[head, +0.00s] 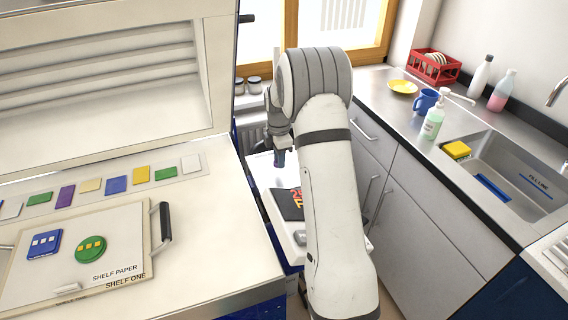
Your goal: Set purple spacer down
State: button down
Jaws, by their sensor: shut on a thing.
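My gripper (279,158) hangs fingers down left of my forearm, above a white surface beside the kiln bench. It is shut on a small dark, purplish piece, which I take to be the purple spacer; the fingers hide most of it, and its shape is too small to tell. The piece appears above the white surface, but I cannot tell whether it touches. A flat purple piece (65,196) also lies in the row of coloured pieces on the bench.
The kiln shelf (130,215) with a black handle holds a blue square (44,244) and a green round (90,249). A dark panel with red and yellow characters (288,203) lies just below my gripper. My arm hides part of the floor and cabinets. A sink counter is at right.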

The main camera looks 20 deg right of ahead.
aim_at(279, 172)
jog(key=shift+a+f, duration=0.1)
jog(key=shift+f, duration=1.5)
jog(key=shift+f, duration=0.2)
jog(key=c, duration=1.2)
grip_release()
jog(key=shift+r, duration=0.1)
